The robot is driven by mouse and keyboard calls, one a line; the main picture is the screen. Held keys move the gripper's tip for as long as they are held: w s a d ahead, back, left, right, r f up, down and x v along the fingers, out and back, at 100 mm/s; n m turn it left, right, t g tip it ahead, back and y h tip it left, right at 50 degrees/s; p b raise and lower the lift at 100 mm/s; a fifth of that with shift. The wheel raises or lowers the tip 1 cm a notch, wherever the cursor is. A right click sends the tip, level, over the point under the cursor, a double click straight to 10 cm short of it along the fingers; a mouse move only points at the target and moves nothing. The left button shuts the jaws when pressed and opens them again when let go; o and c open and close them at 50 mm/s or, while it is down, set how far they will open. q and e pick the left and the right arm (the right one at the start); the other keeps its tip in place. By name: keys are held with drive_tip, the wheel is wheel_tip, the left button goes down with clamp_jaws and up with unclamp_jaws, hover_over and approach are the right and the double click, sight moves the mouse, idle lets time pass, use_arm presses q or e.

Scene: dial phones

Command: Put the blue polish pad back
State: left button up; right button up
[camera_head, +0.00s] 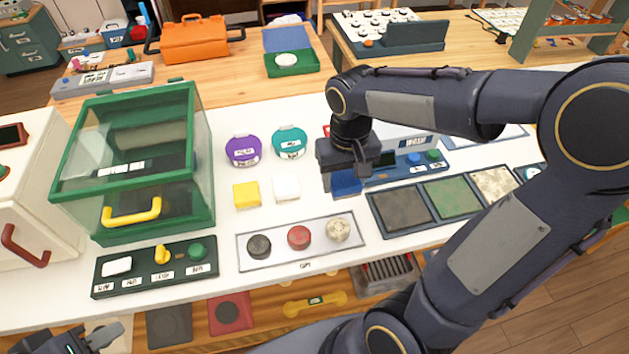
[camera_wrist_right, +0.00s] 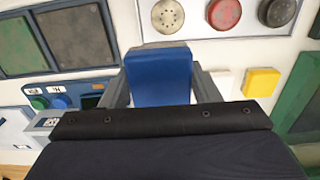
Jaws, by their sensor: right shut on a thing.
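The blue polish pad (camera_head: 346,184) is a small blue block, mostly hidden under my right gripper (camera_head: 349,170) in the head view. In the right wrist view the blue pad (camera_wrist_right: 159,77) sits between the two grey fingers, and the gripper is shut on it. It is low over the white tabletop, to the right of the white pad (camera_head: 286,188) and yellow pad (camera_head: 246,194) in the head view. I cannot tell whether it touches the table. My left gripper (camera_head: 88,341) is at the lower left edge, partly cut off, and its opening is unclear.
A tray of three round pucks (camera_head: 299,238) lies in front of the pads. A panel of dark, green and speckled squares (camera_head: 447,197) is to the right. A blue-based machine (camera_head: 409,163) stands close behind my right gripper. A green-framed glass box (camera_head: 140,165) stands left.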

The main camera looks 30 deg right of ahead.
drive_tip(key=w+f, duration=0.2)
drive_tip(key=w, duration=0.1)
drive_tip(key=w+d+f, duration=0.1)
drive_tip(key=w+f, duration=0.2)
drive_tip(key=w+f+p, duration=0.1)
drive_tip(key=w+f, duration=0.2)
drive_tip(key=w, duration=0.1)
drive_tip(key=shift+d, duration=0.2)
drive_tip(key=shift+w+f, duration=0.1)
drive_tip(key=shift+f, duration=1.75)
drive_tip(key=o, duration=1)
drive_tip(key=shift+c, duration=0.2)
